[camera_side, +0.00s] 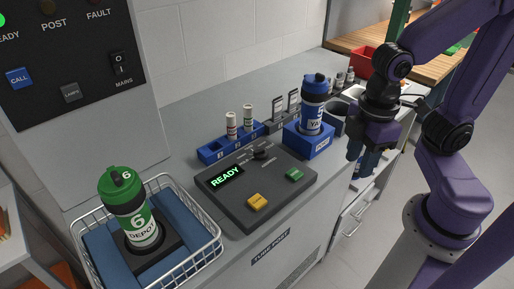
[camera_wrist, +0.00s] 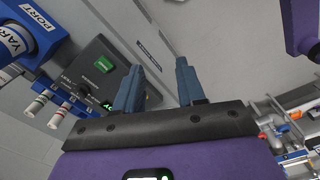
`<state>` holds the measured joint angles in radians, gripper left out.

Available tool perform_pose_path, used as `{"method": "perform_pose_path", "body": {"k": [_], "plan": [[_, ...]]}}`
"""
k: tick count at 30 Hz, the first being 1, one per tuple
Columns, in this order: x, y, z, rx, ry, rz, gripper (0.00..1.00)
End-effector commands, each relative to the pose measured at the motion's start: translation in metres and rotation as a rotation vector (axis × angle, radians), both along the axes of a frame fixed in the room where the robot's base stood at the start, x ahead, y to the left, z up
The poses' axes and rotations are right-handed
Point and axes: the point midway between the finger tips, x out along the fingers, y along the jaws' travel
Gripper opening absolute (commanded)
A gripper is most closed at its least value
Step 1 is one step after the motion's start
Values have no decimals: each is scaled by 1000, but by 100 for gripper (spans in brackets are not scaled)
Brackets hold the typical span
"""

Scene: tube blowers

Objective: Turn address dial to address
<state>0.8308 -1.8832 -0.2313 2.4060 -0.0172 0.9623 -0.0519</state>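The dark control console (camera_side: 232,197) lies on the counter in the side view. Its black dial knob (camera_side: 261,154) stands at the back edge, and its pointing direction is too small to read. The console has a lit green READY display (camera_side: 226,177), a yellow button (camera_side: 257,201) and a green button (camera_side: 295,175). My gripper (camera_side: 364,163) is right of the console, beyond the counter's front edge, apart from the dial. In the wrist view my gripper (camera_wrist: 159,75) has its two blue fingers spread with nothing between them.
A green-capped carrier marked 6 DEPOT (camera_side: 134,212) stands in a wire basket (camera_side: 205,250) at the left. A blue-capped carrier (camera_side: 314,104) stands in a blue block (camera_side: 306,142) behind the console. A blue rack (camera_side: 210,153) holds small vials. Space above the console is clear.

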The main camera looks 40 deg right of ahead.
Motion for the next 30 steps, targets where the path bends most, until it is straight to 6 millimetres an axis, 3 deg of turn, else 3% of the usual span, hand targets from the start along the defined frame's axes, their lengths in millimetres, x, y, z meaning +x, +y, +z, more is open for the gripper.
{"method": "perform_pose_path", "body": {"k": [6, 15, 24, 30], "plan": [[72, 40, 16, -82, 3, 36, 39], [174, 74, 25, -195, 36, 76, 39], [268, 85, 20, -298, 102, 99, 39], [308, 79, 12, -344, 150, 104, 39]]}}
